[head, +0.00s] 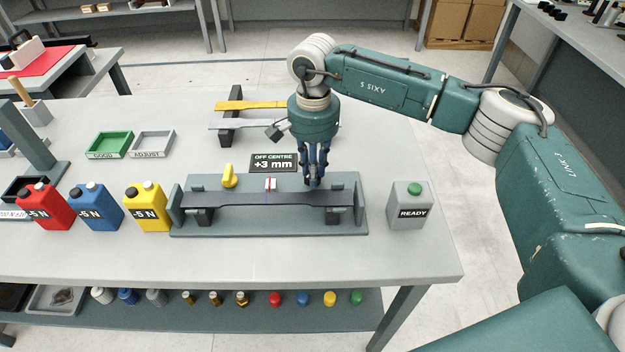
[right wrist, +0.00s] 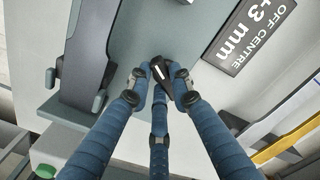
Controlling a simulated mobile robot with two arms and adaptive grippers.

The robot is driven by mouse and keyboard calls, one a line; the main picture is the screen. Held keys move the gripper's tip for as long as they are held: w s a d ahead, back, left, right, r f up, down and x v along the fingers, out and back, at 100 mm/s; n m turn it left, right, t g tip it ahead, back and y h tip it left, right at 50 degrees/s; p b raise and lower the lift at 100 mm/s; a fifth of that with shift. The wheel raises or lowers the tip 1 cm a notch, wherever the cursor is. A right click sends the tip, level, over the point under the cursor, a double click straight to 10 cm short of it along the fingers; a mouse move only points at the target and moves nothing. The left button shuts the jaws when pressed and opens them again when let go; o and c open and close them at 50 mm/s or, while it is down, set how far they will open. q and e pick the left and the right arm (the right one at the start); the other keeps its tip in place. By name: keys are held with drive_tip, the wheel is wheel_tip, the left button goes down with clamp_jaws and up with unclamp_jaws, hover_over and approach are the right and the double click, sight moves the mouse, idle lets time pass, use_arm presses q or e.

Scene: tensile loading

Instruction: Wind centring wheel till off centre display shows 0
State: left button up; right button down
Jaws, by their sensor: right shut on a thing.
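The off centre display (head: 273,162) reads +3 mm; it also shows in the right wrist view (right wrist: 250,35). It stands behind the grey test fixture (head: 230,229). A dark flat specimen (head: 250,199) lies across the fixture. My right gripper (head: 313,182) reaches down at the right rear of the fixture. In the right wrist view its blue fingers are closed around a small black knob with a white mark, which looks like the centring wheel (right wrist: 158,70). The fingers hide much of the wheel. My left gripper is not in view.
A yellow lever (head: 229,176) and a red-and-white marker (head: 270,184) stand on the fixture. The grey READY box (head: 410,207) with a green button is to the right. Red (head: 47,209), blue (head: 96,209) and yellow (head: 147,208) weights stand left. Green GOOD (head: 110,145) and grey ADJUST (head: 153,144) trays lie behind.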

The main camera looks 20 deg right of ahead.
drive_tip(key=n+b, duration=0.3)
drive_tip(key=n, duration=0.1)
drive_tip(key=shift+d+f, duration=0.1)
drive_tip(key=shift+d, duration=0.05)
drive_tip(key=shift+d+n+b, duration=0.15)
drive_tip(key=shift+n+b, duration=0.9)
drive_tip(key=shift+n, duration=1.05)
drive_tip(key=c, duration=1.5)
unclamp_jaws()
drive_tip(key=shift+c, duration=0.2)
drive_tip(key=shift+r, duration=0.25)
wheel_tip(320, 180, up, 12)
drive_tip(key=shift+f, duration=0.1)
